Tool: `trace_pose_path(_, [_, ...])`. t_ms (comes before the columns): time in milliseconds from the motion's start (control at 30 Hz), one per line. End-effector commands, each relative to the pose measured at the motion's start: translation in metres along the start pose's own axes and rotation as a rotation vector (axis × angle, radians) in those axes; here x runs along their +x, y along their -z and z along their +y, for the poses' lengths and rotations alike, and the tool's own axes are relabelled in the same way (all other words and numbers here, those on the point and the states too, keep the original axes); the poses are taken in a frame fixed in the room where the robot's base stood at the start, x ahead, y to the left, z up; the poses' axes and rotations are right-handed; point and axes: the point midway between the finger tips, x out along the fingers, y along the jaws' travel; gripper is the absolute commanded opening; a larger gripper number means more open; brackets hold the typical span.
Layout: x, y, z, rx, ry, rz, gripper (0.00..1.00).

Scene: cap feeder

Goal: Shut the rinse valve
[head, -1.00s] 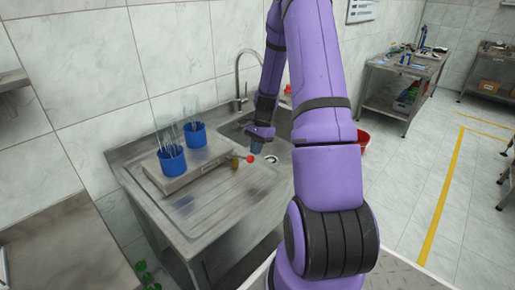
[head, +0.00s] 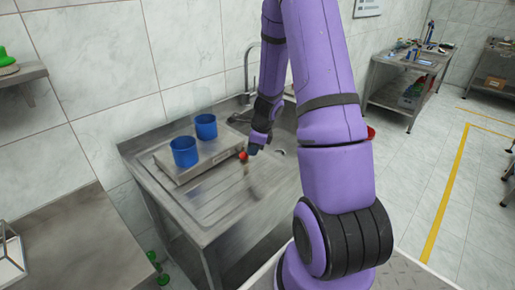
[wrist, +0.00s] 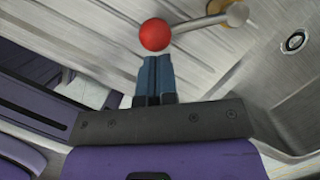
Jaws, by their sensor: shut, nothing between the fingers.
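The rinse valve shows as a red ball knob (head: 243,156) at the front right of the raised steel platform on the sink unit. In the wrist view the red knob (wrist: 155,34) sits on a metal lever running right to a brass body (wrist: 236,14). My gripper (head: 252,150) is beside the knob, low over the sink unit. In the wrist view its blue-grey fingers (wrist: 154,62) are together and empty, with tips just below the knob. I cannot tell whether they touch it.
Two blue cups (head: 185,152) (head: 206,127) stand on the platform (head: 170,165) left of the valve. A curved tap (head: 246,70) rises behind my arm. A drain (wrist: 294,41) lies to the right in the wrist view. The ribbed drainboard (head: 215,205) in front is clear.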

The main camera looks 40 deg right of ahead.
Motion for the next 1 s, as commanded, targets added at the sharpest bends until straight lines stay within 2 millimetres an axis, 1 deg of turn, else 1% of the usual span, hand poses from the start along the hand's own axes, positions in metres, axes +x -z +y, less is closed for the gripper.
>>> trace_pose_path(67, [0.001,-0.004,0.002,0.034,0.010,0.000,0.00])
trace_pose_path(367, [0.004,-0.011,0.005,0.027,0.008,0.000,0.00])
trace_pose_path(1000, [0.004,-0.013,0.005,0.026,0.006,-0.001,0.00])
